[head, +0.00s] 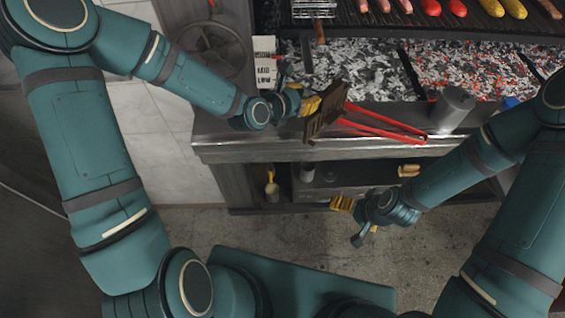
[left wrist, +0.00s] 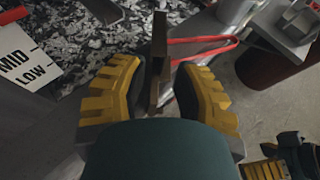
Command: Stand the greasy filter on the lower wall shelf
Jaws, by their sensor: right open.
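The greasy filter (head: 326,114) is a dark brown slatted panel, held tilted above the grill's front ledge in the head view. My left gripper (head: 311,105) is shut on its near-left side. In the left wrist view the filter (left wrist: 159,42) shows nearly edge-on between the yellow fingers of my left gripper (left wrist: 160,95). My right gripper (head: 345,204) is open and empty, low in front of the grill's under-shelf. I cannot make out a lower wall shelf in either view.
Red tongs (head: 385,130) lie on the front ledge (head: 235,148) beside the filter, with a grey cylinder (head: 452,108) to their right. Glowing coals (head: 465,75) lie behind, under a rack with sausages and peppers. A MID/LOW sign (left wrist: 22,60) stands at left. Floor below is clear.

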